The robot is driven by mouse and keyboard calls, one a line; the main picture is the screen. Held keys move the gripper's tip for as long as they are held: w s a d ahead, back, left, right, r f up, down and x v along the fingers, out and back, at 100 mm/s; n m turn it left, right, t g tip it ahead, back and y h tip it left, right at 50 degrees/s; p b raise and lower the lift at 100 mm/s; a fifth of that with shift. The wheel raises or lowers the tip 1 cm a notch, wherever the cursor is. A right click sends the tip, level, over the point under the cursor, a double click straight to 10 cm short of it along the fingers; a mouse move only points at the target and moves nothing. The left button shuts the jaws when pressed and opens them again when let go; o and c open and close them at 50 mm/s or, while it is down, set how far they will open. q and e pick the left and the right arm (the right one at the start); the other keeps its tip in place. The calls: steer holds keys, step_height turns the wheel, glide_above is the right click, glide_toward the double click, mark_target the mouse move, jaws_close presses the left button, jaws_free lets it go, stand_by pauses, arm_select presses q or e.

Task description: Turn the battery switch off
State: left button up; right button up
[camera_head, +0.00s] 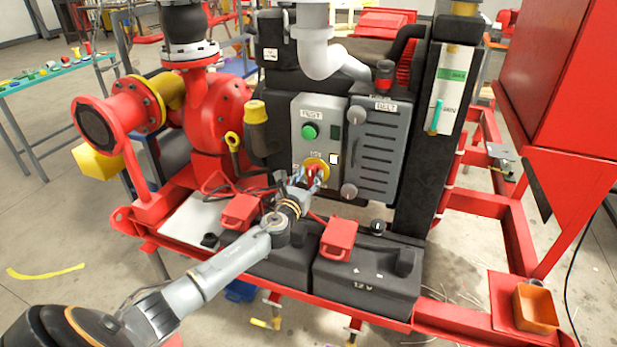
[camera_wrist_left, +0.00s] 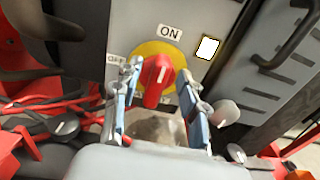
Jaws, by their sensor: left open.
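The battery switch is a red knob (camera_wrist_left: 153,80) on a round yellow plate (camera_wrist_left: 170,54), on the grey control panel (camera_head: 318,122). "ON" is printed above the plate and "OFF" to its left. The knob's white mark points up, towards the ON label. My left gripper (camera_wrist_left: 162,98) is open, with one finger on each side of the knob. I cannot tell whether the fingers touch it. In the head view my left gripper (camera_head: 312,176) is at the yellow plate and hides most of the knob. My right gripper is not in view.
A green button (camera_head: 309,131) labelled TEST is above the switch. A grey vented cover (camera_head: 377,150) labelled BELT stands right of the panel. Black batteries (camera_head: 366,283) with red terminal covers (camera_head: 338,239) lie below my left arm. A red pump (camera_head: 208,105) is to the left.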

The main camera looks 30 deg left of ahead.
arm_select(q)
jaws_close()
steer(key=n, duration=0.2)
steer(key=n+b, duration=0.1)
steer(key=n, duration=0.1)
steer(key=shift+s+a+f+n, duration=0.1)
steer(key=shift+a+n, duration=0.2)
steer(key=shift+a, duration=0.05)
steer(key=shift+s+a+f+n+b, duration=0.1)
steer(key=shift+a+f+n+b, duration=0.25)
steer(key=shift+n, duration=1.9)
steer(key=shift+w+f+n+b, duration=0.15)
steer(key=shift+n+b, duration=0.3)
steer(key=shift+n, duration=1.75)
steer(key=shift+s+a+f+n+b, duration=0.15)
steer(key=shift+a+f+n+b, duration=0.2)
steer(key=shift+n, duration=1.9)
steer(key=shift+d+r, duration=0.1)
steer(key=shift+d, duration=0.05)
